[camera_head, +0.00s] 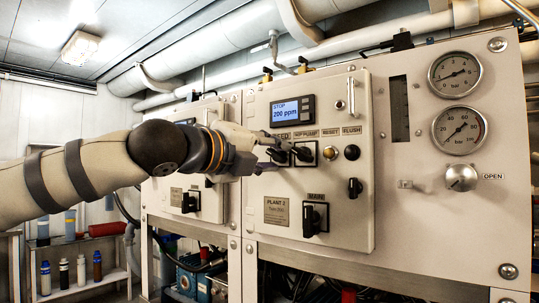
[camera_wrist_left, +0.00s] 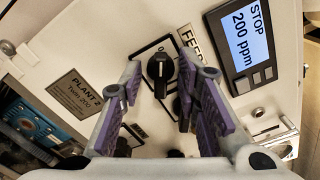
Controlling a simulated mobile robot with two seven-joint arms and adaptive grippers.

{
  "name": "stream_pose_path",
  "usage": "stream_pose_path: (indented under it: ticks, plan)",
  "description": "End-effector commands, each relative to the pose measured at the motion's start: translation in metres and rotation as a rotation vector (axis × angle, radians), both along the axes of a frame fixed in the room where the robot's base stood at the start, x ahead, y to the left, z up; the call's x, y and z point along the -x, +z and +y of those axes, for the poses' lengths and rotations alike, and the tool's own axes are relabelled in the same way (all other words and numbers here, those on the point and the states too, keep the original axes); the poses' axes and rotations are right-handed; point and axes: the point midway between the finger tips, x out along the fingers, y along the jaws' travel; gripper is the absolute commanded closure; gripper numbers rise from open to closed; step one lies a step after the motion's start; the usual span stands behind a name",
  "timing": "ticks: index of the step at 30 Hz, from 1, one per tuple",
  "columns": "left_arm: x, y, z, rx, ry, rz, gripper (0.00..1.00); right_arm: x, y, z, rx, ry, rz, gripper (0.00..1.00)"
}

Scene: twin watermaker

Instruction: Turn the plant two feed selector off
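The selector (camera_wrist_left: 160,70) shows clearly in the left wrist view, a black knob on a black-framed plate under the FEED label (camera_wrist_left: 190,42). My left gripper (camera_head: 277,154) is at the panel's upper left. Its purple-padded fingers (camera_wrist_left: 160,92) are open, one on each side of the selector in the picture, with nothing held between them. I cannot tell whether they touch the knob. My right gripper is not in view.
The HP pump selector (camera_head: 304,154) sits right beside the feed selector. Reset (camera_head: 326,153) and flush (camera_head: 352,152) buttons follow to the right. The display (camera_head: 292,110) above reads STOP, 200 ppm. The main switch (camera_head: 314,219) is below. Gauges (camera_head: 456,73) are at the right.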

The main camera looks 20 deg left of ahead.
Motion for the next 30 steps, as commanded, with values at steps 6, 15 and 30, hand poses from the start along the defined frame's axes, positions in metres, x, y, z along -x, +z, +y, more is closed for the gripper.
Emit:
stream_pose_path:
  ticks: [6, 15, 30]
  plan:
    - [0.002, 0.001, 0.002, 0.001, 0.002, -0.002, 0.70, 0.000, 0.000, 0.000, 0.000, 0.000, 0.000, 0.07]
    - [0.067, 0.002, 0.026, 0.002, 0.002, -0.005, 0.70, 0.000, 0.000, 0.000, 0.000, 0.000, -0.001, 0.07]
    - [0.113, 0.000, 0.041, 0.000, 0.000, 0.000, 0.70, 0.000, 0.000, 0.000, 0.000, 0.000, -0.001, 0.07]
